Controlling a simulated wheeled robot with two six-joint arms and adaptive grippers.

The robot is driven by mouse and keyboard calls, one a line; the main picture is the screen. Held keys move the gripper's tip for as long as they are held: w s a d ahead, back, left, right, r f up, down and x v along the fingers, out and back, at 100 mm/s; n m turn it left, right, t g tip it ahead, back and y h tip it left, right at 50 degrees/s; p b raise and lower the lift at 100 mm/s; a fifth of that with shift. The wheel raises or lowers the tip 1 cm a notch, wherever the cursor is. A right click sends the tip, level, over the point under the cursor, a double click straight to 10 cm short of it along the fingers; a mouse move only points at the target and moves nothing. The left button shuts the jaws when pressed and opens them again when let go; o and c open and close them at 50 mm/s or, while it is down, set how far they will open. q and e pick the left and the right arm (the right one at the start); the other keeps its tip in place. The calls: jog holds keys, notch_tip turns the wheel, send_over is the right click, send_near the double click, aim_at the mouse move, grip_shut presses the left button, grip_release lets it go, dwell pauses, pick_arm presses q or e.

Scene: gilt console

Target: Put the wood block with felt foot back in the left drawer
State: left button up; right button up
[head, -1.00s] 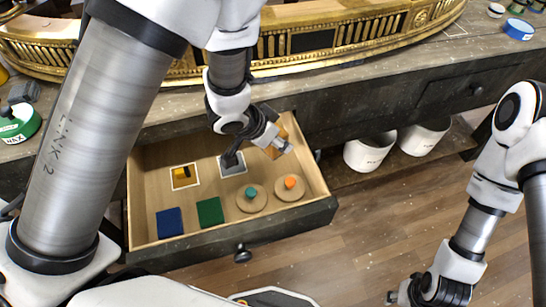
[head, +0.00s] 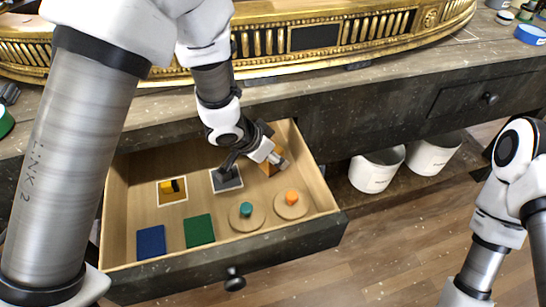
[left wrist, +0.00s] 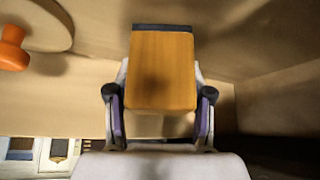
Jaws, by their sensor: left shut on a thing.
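The wood block with felt foot (head: 267,169) is orange-brown. In the left wrist view the block (left wrist: 160,70) has a dark strip at its far end. My left gripper (head: 270,160) is shut on it, one finger on each side; the fingers also show in the left wrist view (left wrist: 160,93). The block is inside the open left drawer (head: 120,200), at the back right. Part of it is hidden by the gripper in the head view, and I cannot tell if it touches the drawer floor. My right gripper is out of view.
The drawer holds a blue pad (head: 151,242), a green pad (head: 199,231), discs with a teal knob (head: 246,209) and an orange knob (head: 291,197), a yellow-and-black square (head: 172,190) and a grey square (head: 227,180). White buckets (head: 376,170) stand right of it.

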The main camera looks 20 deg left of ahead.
pick_arm(q)
jog(key=shift+f, duration=0.15)
jog(key=o, duration=1.3)
jog(key=shift+c, duration=0.2)
jog(key=shift+s+a+r, duration=0.1)
jog(key=shift+r, duration=0.35)
jog(key=p+v, duration=0.2)
jog(key=v, duration=0.5)
jog(key=shift+s, duration=0.1)
